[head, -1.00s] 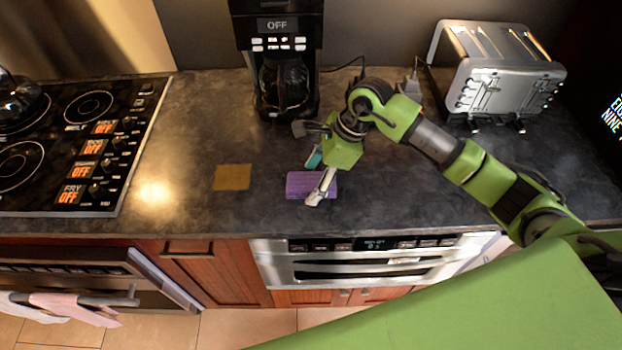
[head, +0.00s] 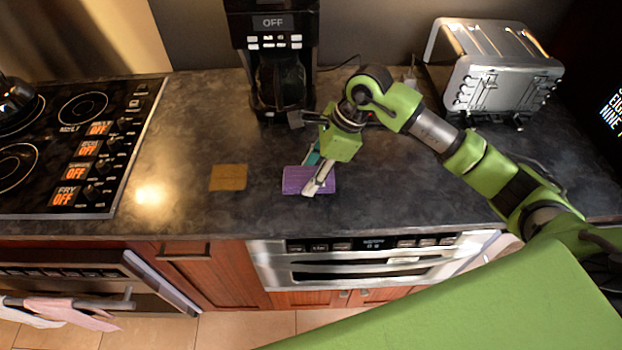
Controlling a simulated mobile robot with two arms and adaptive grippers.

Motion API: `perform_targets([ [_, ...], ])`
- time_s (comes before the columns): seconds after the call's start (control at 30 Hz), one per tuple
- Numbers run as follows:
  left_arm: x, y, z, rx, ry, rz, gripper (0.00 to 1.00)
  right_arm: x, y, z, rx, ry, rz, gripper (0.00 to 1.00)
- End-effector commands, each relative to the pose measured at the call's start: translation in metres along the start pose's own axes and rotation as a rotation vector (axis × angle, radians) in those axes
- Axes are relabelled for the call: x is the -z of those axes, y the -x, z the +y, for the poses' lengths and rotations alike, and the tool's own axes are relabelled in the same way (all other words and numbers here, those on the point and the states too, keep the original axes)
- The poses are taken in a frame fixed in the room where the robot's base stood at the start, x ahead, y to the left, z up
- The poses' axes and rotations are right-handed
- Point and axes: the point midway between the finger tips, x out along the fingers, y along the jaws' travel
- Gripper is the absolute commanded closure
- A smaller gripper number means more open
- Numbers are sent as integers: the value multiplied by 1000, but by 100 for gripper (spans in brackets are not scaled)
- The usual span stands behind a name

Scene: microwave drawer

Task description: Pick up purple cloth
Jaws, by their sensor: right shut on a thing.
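The purple cloth (head: 295,181) lies flat on the dark stone counter, in front of the coffee maker and above the microwave drawer. My right gripper (head: 312,186) reaches down onto it from the right, with its fingertips at the cloth's middle and right part. It is shut on the cloth, and the fingers cover part of it. A small teal piece (head: 313,154) shows beside the gripper's fingers; I cannot tell what it is. My left gripper is not in view.
A brown cloth (head: 228,177) lies left of the purple one. A coffee maker (head: 279,75) stands behind, a toaster (head: 495,75) at the back right, a cooktop (head: 75,140) at left. The microwave drawer (head: 370,262) is below the counter edge. Counter between cooktop and cloths is clear.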

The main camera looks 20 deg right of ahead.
Motion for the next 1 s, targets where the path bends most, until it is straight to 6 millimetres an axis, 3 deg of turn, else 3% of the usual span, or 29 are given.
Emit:
perform_targets([
  [0.07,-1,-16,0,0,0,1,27,-4,9,-2,8,6,-2,74],
  [0.33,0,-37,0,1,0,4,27,-40,62,56,6,11,-3,74],
  [0.5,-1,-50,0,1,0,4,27,-53,75,96,5,10,-2,74],
  [0.63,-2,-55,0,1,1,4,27,-62,83,118,4,8,-2,74],
  [0.8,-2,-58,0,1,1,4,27,-68,90,133,2,3,-1,74],
  [1.0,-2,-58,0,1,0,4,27,-70,92,138,0,0,-1,74],
])
